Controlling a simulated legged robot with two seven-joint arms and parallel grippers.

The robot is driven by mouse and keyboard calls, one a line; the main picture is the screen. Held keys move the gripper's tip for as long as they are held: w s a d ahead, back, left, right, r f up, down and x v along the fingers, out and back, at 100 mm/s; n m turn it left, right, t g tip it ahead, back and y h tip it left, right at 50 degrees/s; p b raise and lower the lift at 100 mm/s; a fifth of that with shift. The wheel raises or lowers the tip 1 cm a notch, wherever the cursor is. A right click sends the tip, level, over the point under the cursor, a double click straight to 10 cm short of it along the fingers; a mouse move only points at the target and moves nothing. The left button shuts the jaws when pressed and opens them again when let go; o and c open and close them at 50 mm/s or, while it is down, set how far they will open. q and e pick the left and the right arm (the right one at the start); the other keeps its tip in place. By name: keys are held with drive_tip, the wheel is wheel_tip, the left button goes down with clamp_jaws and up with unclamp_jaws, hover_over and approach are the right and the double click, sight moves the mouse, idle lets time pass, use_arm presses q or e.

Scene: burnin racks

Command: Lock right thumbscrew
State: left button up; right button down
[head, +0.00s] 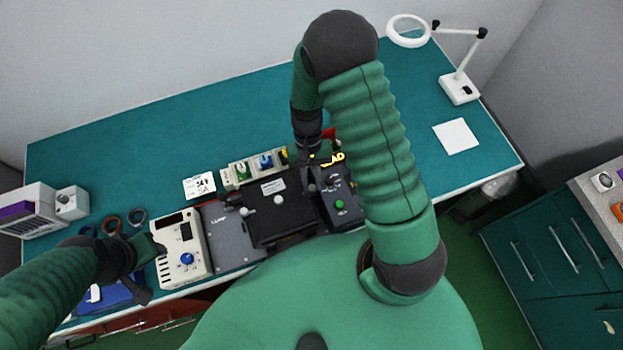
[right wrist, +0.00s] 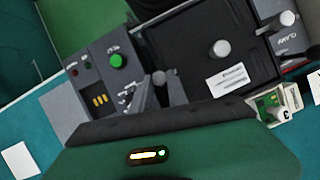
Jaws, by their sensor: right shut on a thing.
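The black module (head: 285,219) lies in the grey fixture (head: 228,238) on the teal bench; it also shows in the right wrist view (right wrist: 190,45). The right thumbscrew (right wrist: 158,78) is at the module's right side, mostly hidden by my gripper. My right gripper (head: 309,185) points down and is shut on this thumbscrew. My left gripper (head: 147,270) is open and empty beside the cream instrument's left edge.
The cream instrument (head: 182,255) with a blue knob sits left of the fixture. A control box (head: 341,208) with a green button is close on the right. Small coloured modules (head: 240,171) stand behind. The bench's back left is clear.

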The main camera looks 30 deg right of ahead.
drive_tip(key=shift+s+a+f, duration=0.1)
drive_tip(key=c, duration=1.5)
unclamp_jaws()
drive_tip(key=shift+o, duration=1)
drive_tip(key=b+v, duration=0.2)
drive_tip(key=v, duration=1.5)
drive_tip(key=shift+b, duration=0.35)
drive_tip(key=s+a+f+n+t+h+b, duration=0.2)
drive_tip(key=s+a+f+n+t+b, duration=0.3)
drive_tip(key=f, duration=0.4)
drive_tip(key=shift+s+f+t+b, duration=0.3)
drive_tip(key=shift+s+t+b, duration=0.45)
drive_tip(key=shift+s+t, duration=0.05)
